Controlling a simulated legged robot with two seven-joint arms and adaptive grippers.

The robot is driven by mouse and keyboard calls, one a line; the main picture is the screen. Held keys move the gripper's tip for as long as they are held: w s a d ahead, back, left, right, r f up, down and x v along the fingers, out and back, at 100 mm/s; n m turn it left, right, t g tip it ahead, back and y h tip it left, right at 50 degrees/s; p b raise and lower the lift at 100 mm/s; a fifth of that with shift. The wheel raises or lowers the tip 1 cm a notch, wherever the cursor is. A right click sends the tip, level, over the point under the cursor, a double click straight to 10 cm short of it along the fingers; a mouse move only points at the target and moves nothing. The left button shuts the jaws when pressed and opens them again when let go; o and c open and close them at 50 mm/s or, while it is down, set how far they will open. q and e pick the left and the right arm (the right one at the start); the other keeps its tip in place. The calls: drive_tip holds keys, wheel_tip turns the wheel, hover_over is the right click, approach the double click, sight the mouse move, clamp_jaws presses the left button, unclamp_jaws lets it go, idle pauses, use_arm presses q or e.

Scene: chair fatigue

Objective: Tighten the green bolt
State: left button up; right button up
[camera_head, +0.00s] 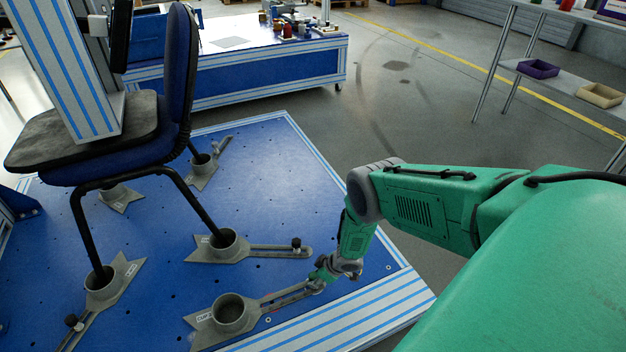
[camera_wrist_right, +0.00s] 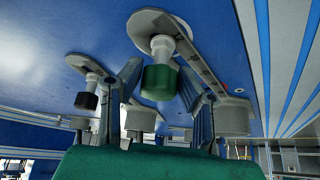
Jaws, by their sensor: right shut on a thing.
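The green bolt (camera_wrist_right: 161,82) shows in the right wrist view, with a green head on a pale shaft. It sits in the slotted arm of a grey clamp (camera_head: 233,313) on the blue platform. My right gripper (camera_wrist_right: 161,92) has a finger on each side of the green head and is shut on it. In the head view my right gripper (camera_head: 322,276) is low at the end of the clamp's arm and largely hides the bolt. My left gripper is in neither view.
A chair (camera_head: 110,160) stands with its legs in grey clamp cups, under a striped column (camera_head: 65,65). Another clamp (camera_head: 225,246) with a dark bolt (camera_head: 296,243) lies close behind my gripper. A workbench (camera_head: 240,75) and a shelf (camera_head: 565,90) stand farther back, with open floor between.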

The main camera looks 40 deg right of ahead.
drive_tip(key=shift+m+h+p, duration=0.3)
drive_tip(key=shift+m, duration=0.4)
drive_tip(key=shift+r, duration=0.1)
drive_tip(key=shift+a+r+m+h+p, duration=0.15)
drive_tip(key=shift+m+h+p, duration=0.25)
drive_tip(key=shift+m+p, duration=0.35)
drive_tip(key=shift+m+t+h+p, duration=0.3)
drive_tip(key=shift+m+p, duration=0.25)
drive_tip(key=shift+m, duration=0.1)
drive_tip(key=shift+f+m+h, duration=0.2)
drive_tip(key=shift+m+h, duration=0.1)
drive_tip(key=shift+m, duration=0.3)
drive_tip(key=shift+p, duration=0.35)
